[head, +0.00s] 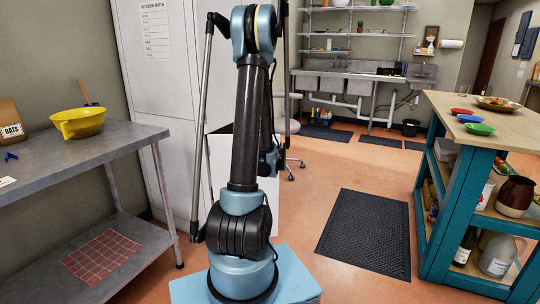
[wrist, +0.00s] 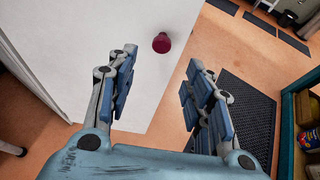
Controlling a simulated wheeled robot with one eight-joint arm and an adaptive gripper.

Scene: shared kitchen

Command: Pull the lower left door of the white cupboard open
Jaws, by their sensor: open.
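The white cupboard (head: 172,95) stands behind my arm in the head view. A lower white door panel (head: 235,190) stands out from its front, with a dark gap at its top edge, so it looks ajar. My arm hides much of it. In the wrist view the white panel (wrist: 75,30) fills the upper left and carries a round dark red knob (wrist: 161,42). My gripper (wrist: 160,58) is open and empty, its fingers pointing at the panel. The knob shows between and just beyond the fingertips; I see no contact.
A grey metal table (head: 105,145) with a yellow bowl (head: 78,122) stands at the left. A teal kitchen island (head: 425,200) stands at the right. A black mat (head: 365,235) lies on the open floor between the cupboard and the island.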

